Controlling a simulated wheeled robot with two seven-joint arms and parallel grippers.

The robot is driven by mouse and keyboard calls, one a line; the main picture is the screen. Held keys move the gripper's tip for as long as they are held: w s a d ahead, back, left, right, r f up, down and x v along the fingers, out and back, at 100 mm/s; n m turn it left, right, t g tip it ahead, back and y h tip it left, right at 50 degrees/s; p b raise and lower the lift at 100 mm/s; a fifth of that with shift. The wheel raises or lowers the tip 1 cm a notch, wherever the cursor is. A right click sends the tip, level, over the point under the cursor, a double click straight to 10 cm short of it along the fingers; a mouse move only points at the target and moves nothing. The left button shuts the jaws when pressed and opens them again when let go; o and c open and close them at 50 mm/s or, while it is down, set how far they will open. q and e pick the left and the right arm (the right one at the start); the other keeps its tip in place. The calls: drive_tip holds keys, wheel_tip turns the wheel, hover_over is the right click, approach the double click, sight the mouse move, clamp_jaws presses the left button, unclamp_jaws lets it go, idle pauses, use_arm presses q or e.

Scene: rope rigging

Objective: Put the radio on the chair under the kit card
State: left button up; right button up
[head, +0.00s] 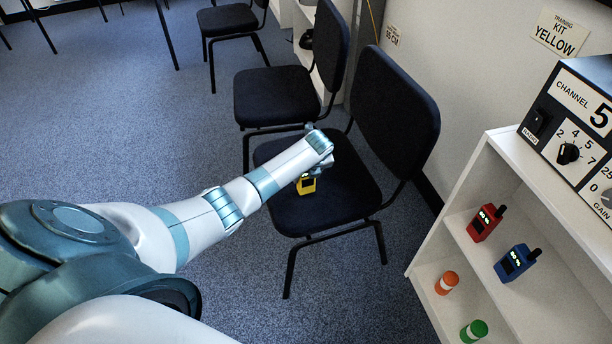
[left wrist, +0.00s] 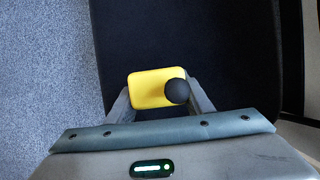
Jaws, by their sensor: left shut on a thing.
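A yellow radio (head: 306,185) with a black knob or antenna is at the seat of the nearest dark chair (head: 320,207). My left gripper (head: 313,173) reaches down over that seat, and its arm hides part of the radio. In the left wrist view, the radio (left wrist: 150,90) sits between the two fingers, which are shut on it, with the dark seat (left wrist: 215,50) below. I cannot tell whether the radio touches the seat. The kit card (head: 560,32), reading "TRAINING KIT YELLOW", is on the wall at the upper right. My right gripper is not in view.
A white shelf (head: 455,205) at the right holds a red radio (head: 485,223), a blue radio (head: 515,262) and orange and green cylinders. A channel box (head: 575,120) stands on top. More dark chairs (head: 275,95) stand behind. Carpet (head: 120,120) is open at the left.

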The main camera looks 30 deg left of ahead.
use_arm(q)
drive_tip(key=shift+f, duration=0.15)
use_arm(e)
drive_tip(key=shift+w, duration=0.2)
use_arm(q)
drive_tip(key=o, duration=1.3)
drive_tip(key=shift+c, duration=0.2)
drive_tip(key=shift+r, duration=0.45)
drive_tip(key=shift+s+d+r, duration=0.1)
drive_tip(key=shift+d+r, duration=0.05)
drive_tip(key=shift+r, duration=0.2)
drive_tip(key=p+v, duration=0.1)
drive_tip(key=v, duration=0.9)
drive_tip(key=shift+d+r, duration=0.15)
drive_tip(key=shift+r, duration=0.2)
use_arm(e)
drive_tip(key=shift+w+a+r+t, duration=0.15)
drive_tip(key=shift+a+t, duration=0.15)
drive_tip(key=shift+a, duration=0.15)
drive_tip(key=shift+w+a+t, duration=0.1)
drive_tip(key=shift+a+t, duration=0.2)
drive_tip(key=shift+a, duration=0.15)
use_arm(q)
drive_tip(key=shift+s, duration=0.1)
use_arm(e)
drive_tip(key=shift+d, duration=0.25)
